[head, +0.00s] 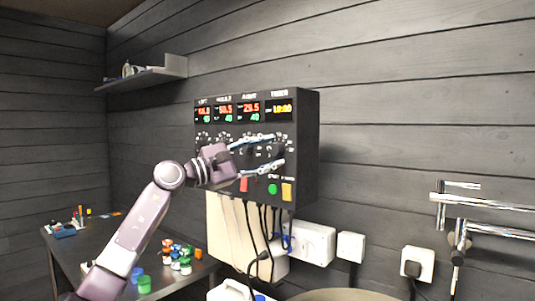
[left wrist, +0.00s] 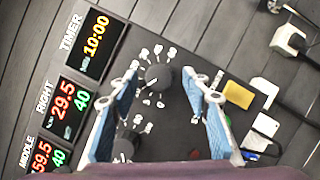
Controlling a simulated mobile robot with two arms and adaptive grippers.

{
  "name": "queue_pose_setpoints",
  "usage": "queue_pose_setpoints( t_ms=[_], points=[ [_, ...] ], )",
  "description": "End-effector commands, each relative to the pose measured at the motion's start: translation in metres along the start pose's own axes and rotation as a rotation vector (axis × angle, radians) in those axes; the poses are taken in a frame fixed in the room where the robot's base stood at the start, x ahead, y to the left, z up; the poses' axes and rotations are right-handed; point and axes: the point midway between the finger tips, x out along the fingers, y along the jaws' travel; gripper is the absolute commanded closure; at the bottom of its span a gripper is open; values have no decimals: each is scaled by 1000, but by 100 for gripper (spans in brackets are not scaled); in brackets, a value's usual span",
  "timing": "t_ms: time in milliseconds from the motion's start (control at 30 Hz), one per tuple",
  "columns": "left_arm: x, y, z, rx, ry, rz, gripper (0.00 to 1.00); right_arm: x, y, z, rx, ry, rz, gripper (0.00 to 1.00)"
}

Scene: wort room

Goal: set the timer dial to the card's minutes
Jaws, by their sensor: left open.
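The timer display (head: 281,108) is at the upper right of the black control panel (head: 306,140). In the left wrist view the display (left wrist: 95,43) reads 10:00. The round black timer dial (left wrist: 158,77) has pale numbers around it. My left gripper (head: 278,151) is in front of the panel, reaching in from the left. Its two blue-sided fingers are open, one on each side of the timer dial in the left wrist view (left wrist: 160,72). I cannot tell whether they touch it. I cannot make out a readable card. My right gripper is not in view.
Another dial (left wrist: 125,148) sits close to the left finger. A green button (head: 272,189) and a yellow square (head: 287,191) are low on the panel. Cables and white boxes (head: 313,243) are below. A dark table (head: 95,262) with small colored pots stands at lower left.

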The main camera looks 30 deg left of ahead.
Motion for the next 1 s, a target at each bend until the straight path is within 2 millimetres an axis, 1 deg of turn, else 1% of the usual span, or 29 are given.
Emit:
queue_pose_setpoints(
  t_ms=[167,267,600,1000],
  points=[
    [-6,0,-1,0,2,1,56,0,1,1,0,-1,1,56],
    [-17,0,-2,0,4,0,56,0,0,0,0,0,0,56],
    [-64,-1,-1,2,4,-2,56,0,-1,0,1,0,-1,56],
    [-98,-2,-2,-2,3,-2,56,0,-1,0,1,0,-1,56]
  ],
)
